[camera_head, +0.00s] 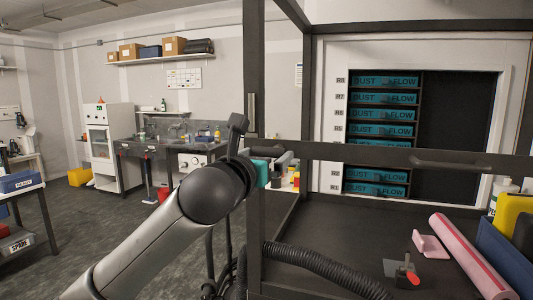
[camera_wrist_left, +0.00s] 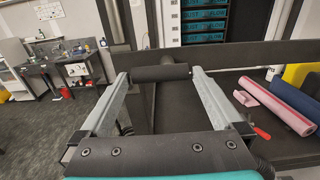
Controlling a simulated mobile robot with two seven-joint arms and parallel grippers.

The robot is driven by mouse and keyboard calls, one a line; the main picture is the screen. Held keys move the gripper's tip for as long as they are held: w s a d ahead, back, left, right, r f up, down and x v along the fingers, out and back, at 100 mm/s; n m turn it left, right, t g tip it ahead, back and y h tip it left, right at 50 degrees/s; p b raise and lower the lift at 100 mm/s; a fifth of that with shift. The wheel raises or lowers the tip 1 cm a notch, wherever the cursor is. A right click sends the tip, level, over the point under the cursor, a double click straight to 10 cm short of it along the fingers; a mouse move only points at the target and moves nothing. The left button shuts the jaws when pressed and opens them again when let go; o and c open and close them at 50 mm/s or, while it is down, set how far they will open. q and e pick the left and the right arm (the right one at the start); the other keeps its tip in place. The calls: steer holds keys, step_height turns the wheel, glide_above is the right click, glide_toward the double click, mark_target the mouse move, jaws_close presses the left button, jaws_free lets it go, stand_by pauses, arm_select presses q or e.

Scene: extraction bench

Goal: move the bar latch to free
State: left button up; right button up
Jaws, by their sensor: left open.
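A dark horizontal bar (camera_head: 340,151) crosses the front of the black frame. In the left wrist view a dark cylindrical grip (camera_wrist_left: 160,73), which looks like the bar latch, sits at the bar between my left fingertips. My left gripper (camera_head: 284,159) is at the left end of the bar, beside the frame's upright. Its fingers are open, one on either side of the grip; I cannot tell whether they touch it. In the head view the grip is mostly hidden by the gripper and upright. The latch's setting cannot be read. My right gripper is not in view.
Behind the bar is a rack of teal filters (camera_head: 382,130). A long dark handle (camera_head: 445,163) sits on the bar farther right. The black bench top holds a pink roll (camera_head: 468,255), a red-tipped tool (camera_head: 408,278) and a blue bin (camera_head: 508,255). A ribbed hose (camera_head: 325,268) runs below my gripper.

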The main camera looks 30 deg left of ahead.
arm_select(q)
steer(key=shift+w+a, duration=0.1)
steer(key=shift+w, duration=0.35)
steer(key=shift+c, duration=0.4)
steer(key=c, duration=1)
